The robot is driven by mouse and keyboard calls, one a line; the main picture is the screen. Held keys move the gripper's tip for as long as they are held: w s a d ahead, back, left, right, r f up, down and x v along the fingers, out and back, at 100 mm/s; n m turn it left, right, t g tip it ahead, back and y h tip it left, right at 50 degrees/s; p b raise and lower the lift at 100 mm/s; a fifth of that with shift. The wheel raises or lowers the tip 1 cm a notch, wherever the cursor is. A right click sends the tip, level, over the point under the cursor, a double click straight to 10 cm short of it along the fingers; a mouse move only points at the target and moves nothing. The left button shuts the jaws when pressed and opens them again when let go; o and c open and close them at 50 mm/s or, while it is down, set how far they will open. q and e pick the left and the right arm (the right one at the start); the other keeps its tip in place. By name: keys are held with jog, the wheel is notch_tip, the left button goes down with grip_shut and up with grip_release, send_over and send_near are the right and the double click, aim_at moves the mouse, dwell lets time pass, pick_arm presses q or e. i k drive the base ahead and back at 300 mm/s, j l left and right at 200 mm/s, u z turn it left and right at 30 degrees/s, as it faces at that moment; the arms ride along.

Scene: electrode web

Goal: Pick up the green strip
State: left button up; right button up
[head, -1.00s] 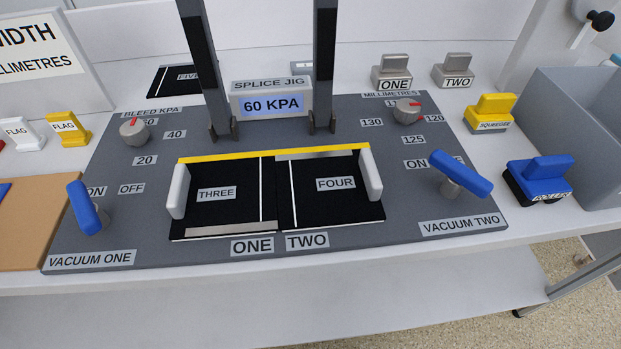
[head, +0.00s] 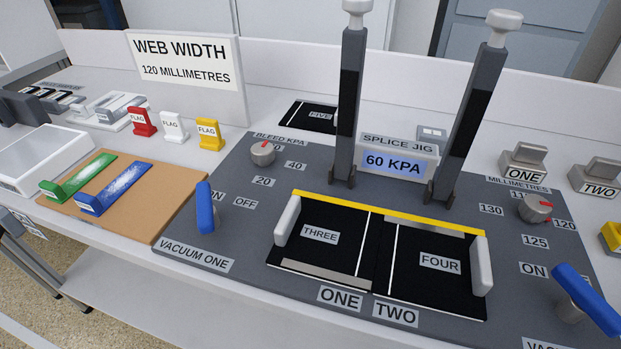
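The green strip (head: 82,178) lies on the brown board (head: 150,205) at the left in the head view. It is long and flat, with a raised green grip at its near left end. A blue strip (head: 118,188) with a pale speckled face lies just to its right, roughly parallel to it and apart from it. Neither of my grippers shows in the head view.
A white box (head: 45,150) stands left of the board.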

aim_at(60, 193)
jog(key=u, duration=1.3)
